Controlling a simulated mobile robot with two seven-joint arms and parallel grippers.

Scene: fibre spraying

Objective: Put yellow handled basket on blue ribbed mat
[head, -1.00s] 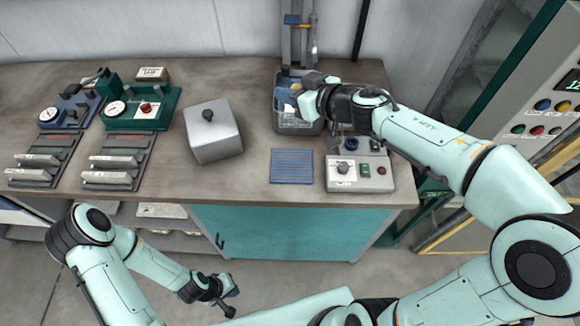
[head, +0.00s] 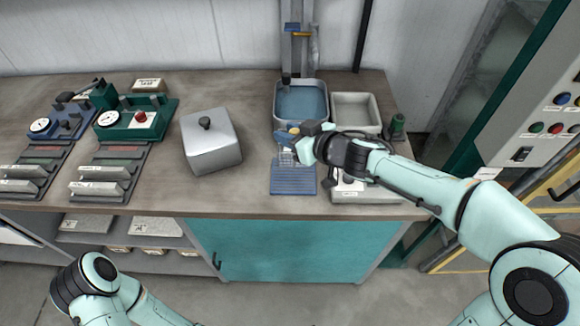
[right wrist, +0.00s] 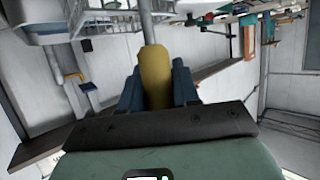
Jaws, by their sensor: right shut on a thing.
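The yellow handle (right wrist: 155,78) of the basket is between the blue fingers of my right gripper (right wrist: 158,88) in the right wrist view. In the head view my right gripper (head: 290,135) is shut on it, partly hiding it. The small wire basket (head: 287,158) hangs below the gripper, over the back edge of the blue ribbed mat (head: 293,182). I cannot tell whether it touches the mat. The front of the mat is bare. My left gripper is out of view; only part of its arm shows at the bottom left.
A tank of bluish liquid (head: 301,100) stands behind the mat, with an empty grey tray (head: 356,108) to its right. A grey control box (head: 365,188) is close right of the mat, partly under my arm. A metal lidded box (head: 211,150) stands to the left.

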